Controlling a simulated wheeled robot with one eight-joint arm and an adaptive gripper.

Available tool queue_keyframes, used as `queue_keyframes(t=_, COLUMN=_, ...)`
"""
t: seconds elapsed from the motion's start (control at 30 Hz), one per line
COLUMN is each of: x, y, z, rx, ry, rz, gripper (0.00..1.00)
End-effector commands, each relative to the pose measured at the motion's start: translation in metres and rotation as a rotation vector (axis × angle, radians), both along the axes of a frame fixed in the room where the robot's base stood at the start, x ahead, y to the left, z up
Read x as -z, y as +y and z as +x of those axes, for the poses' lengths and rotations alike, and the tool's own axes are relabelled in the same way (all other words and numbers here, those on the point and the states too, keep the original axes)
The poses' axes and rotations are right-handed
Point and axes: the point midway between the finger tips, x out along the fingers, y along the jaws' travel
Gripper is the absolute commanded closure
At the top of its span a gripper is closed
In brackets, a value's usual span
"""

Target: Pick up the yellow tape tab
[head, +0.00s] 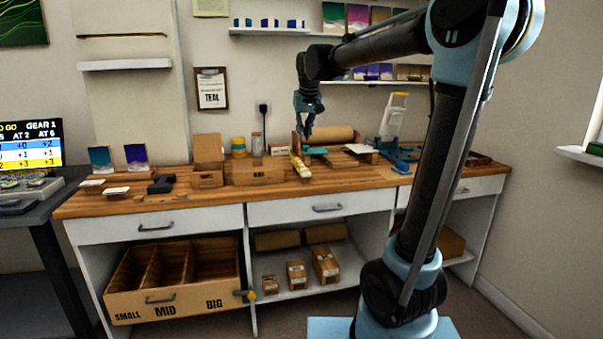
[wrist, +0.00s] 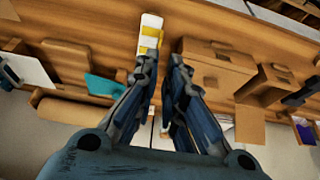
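A white strip or block with yellow bands, which look like the yellow tape tab (wrist: 150,38), lies on the wooden bench just beyond my fingertips in the wrist view. In the head view the yellow and white piece (head: 300,167) lies near the bench's front middle. My gripper (head: 307,132) points down above the bench, a little behind and right of that piece. In the wrist view my gripper (wrist: 164,62) has its two fingers apart with nothing between them. Whether a fingertip touches the piece I cannot tell.
A teal piece (head: 315,150) lies right of the yellow and white piece. Cardboard boxes (head: 257,172) stand to its left, and a brown roll (head: 328,134) lies behind. A blue stand (head: 397,152) is at the right. The bench's front strip is mostly clear.

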Motion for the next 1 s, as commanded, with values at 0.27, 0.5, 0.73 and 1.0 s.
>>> queue_keyframes(t=0.27, x=0.046, y=0.005, z=0.018, rx=0.001, ry=0.000, rz=0.000, gripper=0.90)
queue_keyframes(t=0.5, x=0.083, y=0.009, z=0.033, rx=0.000, ry=0.000, rz=0.000, gripper=0.90)
queue_keyframes(t=0.73, x=0.099, y=0.011, z=0.039, rx=0.000, ry=0.000, rz=0.000, gripper=0.90)
queue_keyframes(t=1.0, x=0.119, y=0.016, z=0.051, rx=0.000, ry=0.000, rz=0.000, gripper=0.90)
